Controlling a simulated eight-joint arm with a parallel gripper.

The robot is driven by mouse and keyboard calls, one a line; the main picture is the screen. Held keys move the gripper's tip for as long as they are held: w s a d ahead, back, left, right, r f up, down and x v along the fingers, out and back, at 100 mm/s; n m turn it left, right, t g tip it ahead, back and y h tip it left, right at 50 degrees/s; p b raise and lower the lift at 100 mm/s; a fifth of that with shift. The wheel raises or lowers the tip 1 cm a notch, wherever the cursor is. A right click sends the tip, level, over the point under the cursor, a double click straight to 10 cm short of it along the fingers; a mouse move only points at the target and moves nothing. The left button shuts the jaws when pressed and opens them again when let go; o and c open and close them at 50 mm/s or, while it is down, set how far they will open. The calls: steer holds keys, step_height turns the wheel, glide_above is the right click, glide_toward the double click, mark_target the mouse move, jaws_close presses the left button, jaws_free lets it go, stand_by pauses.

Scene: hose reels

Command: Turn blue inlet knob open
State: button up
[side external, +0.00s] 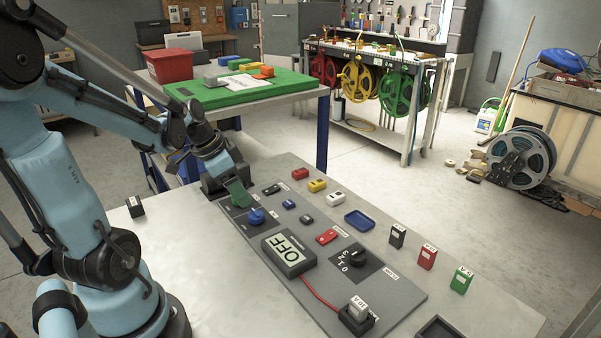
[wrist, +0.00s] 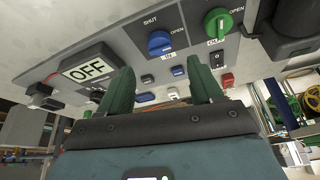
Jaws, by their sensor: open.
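The blue inlet knob (side external: 256,215) sits on the grey panel, just right of and in front of my gripper in the side view. In the wrist view the blue knob (wrist: 159,43) lies between the labels SHUT and OPEN; I cannot tell its exact setting. My gripper (side external: 238,188) is low over the panel's far left end. Its two green fingers (wrist: 160,68) are wide apart and empty in the wrist view, with the blue knob ahead of the gap, apart from them. A green knob (wrist: 218,22) is to the right in the wrist view.
The display box (side external: 288,253) reads OFF. A black dial (side external: 355,256) and a plug block (side external: 356,316) with a red cable stand farther along the panel. Small coloured blocks and switches lie near the knob. A green-topped table (side external: 245,88) stands behind the arm.

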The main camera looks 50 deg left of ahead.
steer(key=shift+v, duration=2.2)
steer(key=w+d+n+t+y, duration=0.1)
steer(key=w+d+n+t, duration=0.1)
steer(key=d, duration=1.5)
steer(key=shift+w+r+t, duration=0.35)
steer(key=shift+w+t, duration=0.05)
steer(key=shift+w, duration=0.3)
